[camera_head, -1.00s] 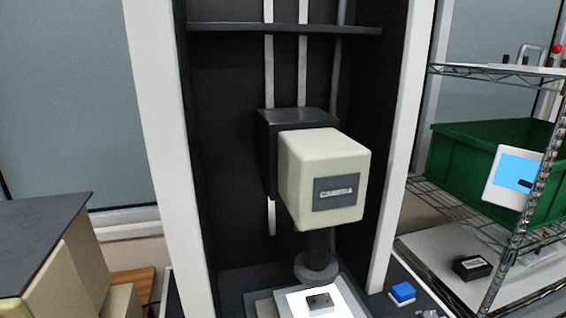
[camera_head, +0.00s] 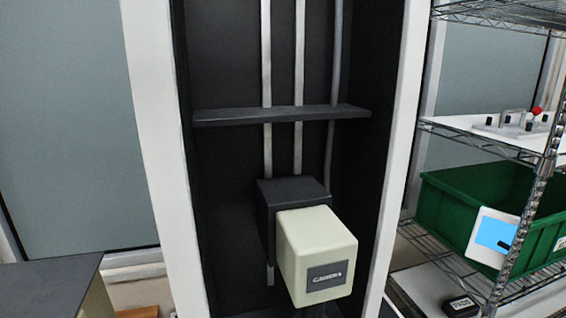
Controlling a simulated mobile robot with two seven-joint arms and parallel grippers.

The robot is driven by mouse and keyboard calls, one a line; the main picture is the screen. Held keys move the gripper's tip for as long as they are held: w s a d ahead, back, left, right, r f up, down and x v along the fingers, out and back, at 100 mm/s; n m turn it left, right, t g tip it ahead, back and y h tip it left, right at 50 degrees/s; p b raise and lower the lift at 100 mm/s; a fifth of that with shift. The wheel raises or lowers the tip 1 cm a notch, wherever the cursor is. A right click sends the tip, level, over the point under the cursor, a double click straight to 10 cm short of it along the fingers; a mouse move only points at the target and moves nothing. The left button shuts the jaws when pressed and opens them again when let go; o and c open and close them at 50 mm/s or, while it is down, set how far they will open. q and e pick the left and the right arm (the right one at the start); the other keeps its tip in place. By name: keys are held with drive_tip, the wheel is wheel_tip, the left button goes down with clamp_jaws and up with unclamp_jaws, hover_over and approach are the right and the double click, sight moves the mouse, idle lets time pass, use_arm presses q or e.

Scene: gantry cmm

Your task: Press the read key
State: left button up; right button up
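The gantry measuring machine stands in the middle of the head view, with a cream camera head (camera_head: 318,258) labelled "CAMERA" on its dark carriage (camera_head: 290,194). The machine's stage and base lie below the bottom edge of the picture and are out of view. I cannot make out a read key in this frame. Neither of my grippers is in view.
A wire rack (camera_head: 540,180) stands at the right with a green bin (camera_head: 450,205) and a white-framed blue screen (camera_head: 492,234). A small black box (camera_head: 461,305) sits low on the rack. A dark-topped cabinet (camera_head: 50,285) is at lower left.

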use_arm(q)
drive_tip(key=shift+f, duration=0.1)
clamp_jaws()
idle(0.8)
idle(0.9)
